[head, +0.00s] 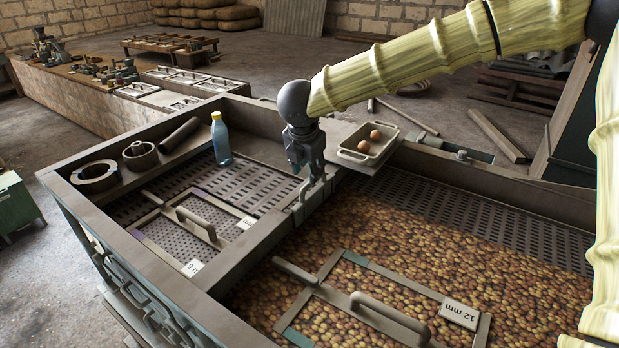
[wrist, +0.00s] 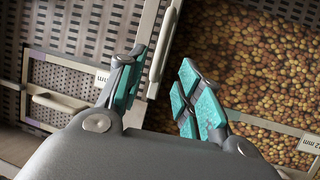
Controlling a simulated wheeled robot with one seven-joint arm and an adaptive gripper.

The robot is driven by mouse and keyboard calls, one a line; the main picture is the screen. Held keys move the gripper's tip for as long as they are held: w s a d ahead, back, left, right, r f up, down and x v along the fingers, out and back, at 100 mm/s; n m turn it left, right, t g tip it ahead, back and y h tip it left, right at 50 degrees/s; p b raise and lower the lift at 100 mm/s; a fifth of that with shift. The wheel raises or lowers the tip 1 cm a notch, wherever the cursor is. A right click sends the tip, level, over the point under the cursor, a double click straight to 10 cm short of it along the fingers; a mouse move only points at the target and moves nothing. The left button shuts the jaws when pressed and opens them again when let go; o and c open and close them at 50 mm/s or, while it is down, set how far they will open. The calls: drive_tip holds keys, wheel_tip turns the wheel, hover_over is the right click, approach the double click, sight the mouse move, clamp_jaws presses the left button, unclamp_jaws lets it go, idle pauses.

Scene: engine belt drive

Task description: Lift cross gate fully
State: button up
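The cross gate appears to be the narrow grey-green piece (head: 301,212) set in the divider between the two bins in the head view. A pale upright bar, seemingly its handle (wrist: 163,45), runs along the divider in the wrist view. My gripper (head: 313,180) points down over this divider, close to the gate. In the wrist view my gripper (wrist: 160,88) has its teal-padded fingers apart, with a clear gap. The lower end of the bar shows between the fingers; I see no grip on it. The exact height above it is unclear.
The right bin holds many small brown round items (head: 440,240) and a framed 12 mm screen (head: 400,310). The left bin has a perforated floor and a smaller handled screen (head: 190,230). A blue bottle (head: 221,140) and a tray with two eggs (head: 368,146) stand nearby.

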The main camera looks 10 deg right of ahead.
drive_tip(key=d+p+v, duration=0.1)
drive_tip(key=p+v, duration=0.1)
drive_tip(key=v, duration=0.4)
drive_tip(key=shift+a, duration=0.5)
drive_tip(key=shift+s+r, duration=0.15)
idle(0.6)
drive_tip(key=v, duration=1.1)
drive_tip(key=shift+s+r, duration=0.2)
drive_tip(key=shift+r, duration=0.2)
